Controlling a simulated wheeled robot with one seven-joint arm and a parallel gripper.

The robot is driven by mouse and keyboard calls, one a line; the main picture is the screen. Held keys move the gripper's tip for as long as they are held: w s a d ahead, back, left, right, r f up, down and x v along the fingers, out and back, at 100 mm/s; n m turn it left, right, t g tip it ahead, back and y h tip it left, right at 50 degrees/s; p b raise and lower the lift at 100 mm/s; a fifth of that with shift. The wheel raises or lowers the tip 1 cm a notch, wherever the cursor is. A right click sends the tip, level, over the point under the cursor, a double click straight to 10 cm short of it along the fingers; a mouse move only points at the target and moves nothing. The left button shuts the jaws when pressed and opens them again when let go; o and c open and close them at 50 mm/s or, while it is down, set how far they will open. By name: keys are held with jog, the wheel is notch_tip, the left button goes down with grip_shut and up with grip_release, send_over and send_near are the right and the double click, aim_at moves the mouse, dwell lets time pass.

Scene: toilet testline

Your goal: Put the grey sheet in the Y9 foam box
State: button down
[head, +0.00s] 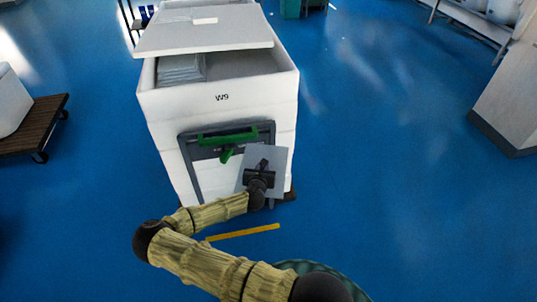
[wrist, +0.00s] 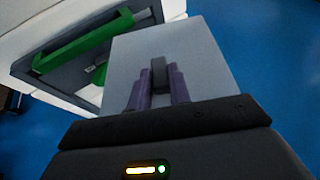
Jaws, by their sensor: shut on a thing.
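My gripper (head: 262,167) is shut on the grey sheet (head: 279,156), a flat light-grey rectangle held roughly upright. In the wrist view the sheet (wrist: 205,48) rises beyond the two purple fingers of my gripper (wrist: 160,78), with a dark piece between them. A white foam box (head: 225,122) stands just behind the sheet, and its front label looks like W9, not Y9. A white lid (head: 205,37) covers the back of its top, leaving a front opening. Pale stacked sheets (head: 180,68) show inside on the left.
A grey frame with a green handle (head: 228,138) is at the box front, left of the sheet. A yellow floor strip (head: 243,232) lies below. A wooden dolly (head: 38,130) stands left, a white block (head: 510,100) right. Blue floor between is clear.

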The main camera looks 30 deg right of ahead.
jog(key=s+a+f+n+t+y+b, duration=0.2)
jog(key=s+a+f+n+y+b, duration=0.2)
jog(key=a+n+y+b, duration=0.3)
jog(key=shift+s+a+f+y, duration=0.25)
jog(key=shift+s+a+y, duration=0.15)
jog(key=shift+s+a, duration=0.4)
jog(key=shift+w, duration=0.15)
